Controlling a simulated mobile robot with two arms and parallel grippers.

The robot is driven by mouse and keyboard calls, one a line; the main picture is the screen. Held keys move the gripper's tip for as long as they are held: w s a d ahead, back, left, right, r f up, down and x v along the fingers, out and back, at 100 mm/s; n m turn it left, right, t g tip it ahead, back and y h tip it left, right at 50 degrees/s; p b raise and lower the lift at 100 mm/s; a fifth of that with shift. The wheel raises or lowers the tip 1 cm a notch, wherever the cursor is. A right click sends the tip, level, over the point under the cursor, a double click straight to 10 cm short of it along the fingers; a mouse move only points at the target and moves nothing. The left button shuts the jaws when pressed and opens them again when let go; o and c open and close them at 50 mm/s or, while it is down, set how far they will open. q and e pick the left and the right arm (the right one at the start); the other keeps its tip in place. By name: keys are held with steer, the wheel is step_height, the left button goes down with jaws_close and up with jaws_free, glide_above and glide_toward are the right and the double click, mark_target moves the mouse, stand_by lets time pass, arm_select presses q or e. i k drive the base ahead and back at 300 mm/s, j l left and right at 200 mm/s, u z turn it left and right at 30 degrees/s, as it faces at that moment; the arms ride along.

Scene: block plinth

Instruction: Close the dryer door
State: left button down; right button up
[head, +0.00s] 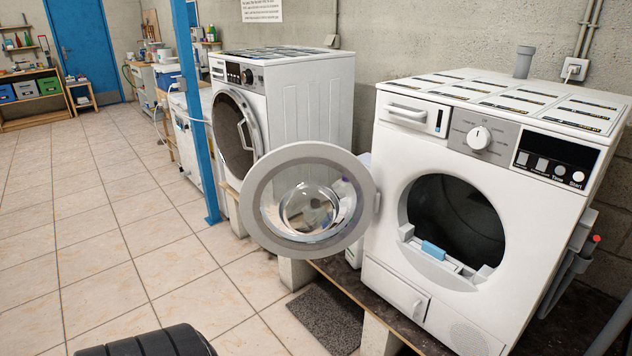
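The white dryer (540,215) stands at the right on a raised plank on block supports. Its round door (262,200), a grey-white ring with a clear bulging window, is swung wide open to the left, hinged at the left side of the opening. The dark drum opening (455,215) is uncovered, with a small blue part (433,250) at its lower rim. Neither gripper shows in the head view. A dark rounded piece at the bottom left edge is cut off by the frame.
A washing machine (305,105) with a shut door stands behind, left of the dryer. A blue post (197,110) rises from the floor beside it. A dark mat (318,316) lies below the open door. The tiled floor (110,230) at the left is clear.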

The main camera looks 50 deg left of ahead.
mark_target(312, 226)
steer(key=k+j+z, duration=0.1)
steer(key=j, duration=0.35)
steer(key=k+j+z, duration=0.1)
steer(key=j, duration=0.3)
steer(key=k+j, duration=0.15)
steer(key=j, duration=0.3)
steer(key=k+j+z, duration=0.15)
steer(key=j, duration=0.25)
steer(key=k+j+z, duration=0.1)
steer(key=j, duration=0.3)
steer(key=k+j+z, duration=0.1)
steer(key=k+j, duration=0.15)
steer(key=j, duration=0.15)
steer(key=j+z, duration=0.1)
steer(key=j, duration=0.35)
steer(key=k+j+z, duration=0.15)
steer(key=j, duration=0.35)
steer(key=j+z, duration=0.1)
steer(key=j, duration=0.35)
steer(key=k+j+z, duration=0.1)
steer(key=j, duration=0.35)
steer(key=k+j+z, duration=0.15)
steer(key=j, duration=0.3)
steer(key=k+j+z, duration=0.1)
steer(key=j, duration=0.35)
steer(key=k+j+z, duration=0.1)
steer(key=j, duration=0.3)
